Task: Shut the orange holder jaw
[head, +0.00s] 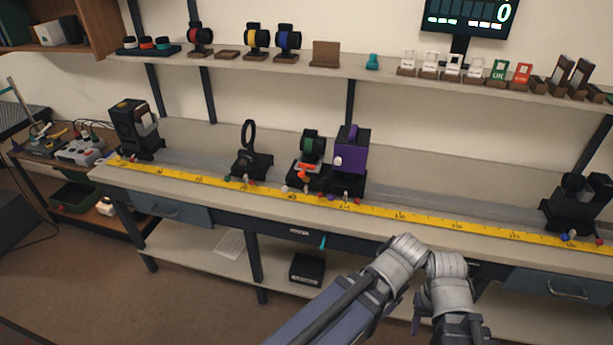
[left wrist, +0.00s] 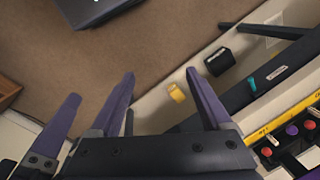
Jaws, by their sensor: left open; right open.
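The orange holder jaw (head: 304,175) is a small part low on the front of a dark holder on the bench rail. A green-rimmed lens (head: 312,146) stands above it. Whether the jaw is open or shut is too small to tell. My right gripper (head: 450,325) is low at the front of the bench, well right of the holder and apart from it, open. In the left wrist view my left gripper (left wrist: 130,84) has its purple fingers spread, with nothing seen between them. Its fingers are not clearly shown in the head view.
A purple block (head: 351,153) stands tight to the right of the holder. A ring stand (head: 249,150) is to its left. A yellow ruler (head: 400,216) runs along the bench front. The rail (head: 440,205) is clear to the right until a black mount (head: 578,208).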

